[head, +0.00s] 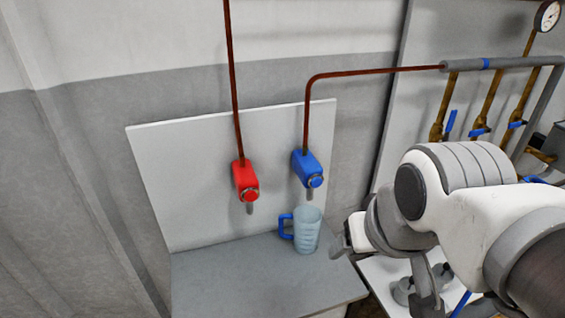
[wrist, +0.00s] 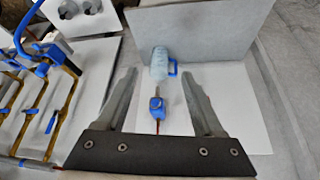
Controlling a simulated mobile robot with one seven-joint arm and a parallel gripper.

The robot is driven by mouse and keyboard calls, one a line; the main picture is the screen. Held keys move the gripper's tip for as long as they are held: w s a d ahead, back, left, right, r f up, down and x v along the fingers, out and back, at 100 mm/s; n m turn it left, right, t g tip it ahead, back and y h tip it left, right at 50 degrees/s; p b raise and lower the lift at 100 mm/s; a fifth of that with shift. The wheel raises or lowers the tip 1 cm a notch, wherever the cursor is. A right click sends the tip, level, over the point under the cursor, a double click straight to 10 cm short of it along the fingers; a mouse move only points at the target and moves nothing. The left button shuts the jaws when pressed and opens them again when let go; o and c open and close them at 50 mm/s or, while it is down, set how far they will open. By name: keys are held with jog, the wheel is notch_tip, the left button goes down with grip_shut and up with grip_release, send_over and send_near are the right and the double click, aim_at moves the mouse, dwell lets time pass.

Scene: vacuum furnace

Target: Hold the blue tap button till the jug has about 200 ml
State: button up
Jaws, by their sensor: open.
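The blue tap (head: 307,169) is a blue box on the white wall panel, with a round button on its front and a spout below. The clear jug (head: 307,230) with a blue handle stands upright on the grey shelf under this spout. I cannot tell whether it holds water. My gripper (head: 343,243) is right of the jug, apart from it and lower than the blue tap. In the wrist view my gripper (wrist: 159,76) is open and empty; the blue tap (wrist: 156,104) and the jug (wrist: 159,63) show between its fingers.
A red tap (head: 246,182) is left of the blue one. The shelf (head: 225,275) is otherwise clear. Brass pipes with blue-handled valves (head: 450,122) and a gauge (head: 547,16) are at the right. Grey round parts (head: 404,289) stand on a white surface below my arm.

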grip_shut()
dwell(1.4)
